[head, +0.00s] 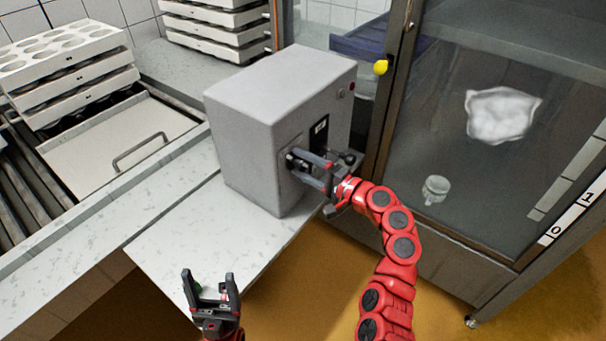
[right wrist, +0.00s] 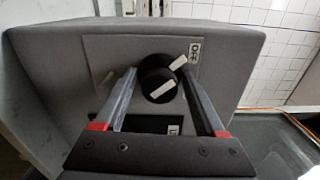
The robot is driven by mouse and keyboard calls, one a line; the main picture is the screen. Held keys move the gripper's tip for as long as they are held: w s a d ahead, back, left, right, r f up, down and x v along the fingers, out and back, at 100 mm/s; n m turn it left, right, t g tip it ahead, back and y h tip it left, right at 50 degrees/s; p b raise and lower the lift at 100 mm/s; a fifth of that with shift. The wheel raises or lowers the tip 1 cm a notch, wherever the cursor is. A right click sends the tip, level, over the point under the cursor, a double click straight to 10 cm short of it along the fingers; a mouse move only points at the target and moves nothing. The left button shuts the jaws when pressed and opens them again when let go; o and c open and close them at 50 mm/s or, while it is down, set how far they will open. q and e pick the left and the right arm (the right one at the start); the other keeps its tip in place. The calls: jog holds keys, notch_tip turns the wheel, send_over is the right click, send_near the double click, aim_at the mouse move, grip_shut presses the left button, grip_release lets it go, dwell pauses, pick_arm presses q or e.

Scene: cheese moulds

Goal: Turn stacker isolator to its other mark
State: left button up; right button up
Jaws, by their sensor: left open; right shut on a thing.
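The stacker isolator is a black round knob (right wrist: 160,82) on the face of a grey box (head: 245,125). A white bar on the knob slants up to the right. A separate white mark (right wrist: 178,62) lies beyond it, beside an OFF label (right wrist: 195,51). A second label in a dark panel (right wrist: 173,130) below the knob is partly hidden. My right gripper (head: 308,165) is shut on the knob, with one finger on each side in the right wrist view (right wrist: 158,95). In the head view it mostly hides the knob. My left gripper (head: 210,285) is open and empty, low in front of the counter.
White mould trays (head: 75,85) are stacked at the left, and more (head: 215,30) at the back. A glass-fronted cabinet (head: 480,130) stands close at the right, with a yellow knob (head: 380,67) by its frame. The counter (head: 175,240) left of the box is clear.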

jog(key=shift+n+b, duration=0.45)
jog(key=shift+n, duration=0.05)
jog(key=o, duration=0.9)
jog(key=shift+o, duration=0.6)
jog(key=shift+a, duration=0.15)
jog(key=b+v, duration=0.2)
jog(key=v, duration=1.5)
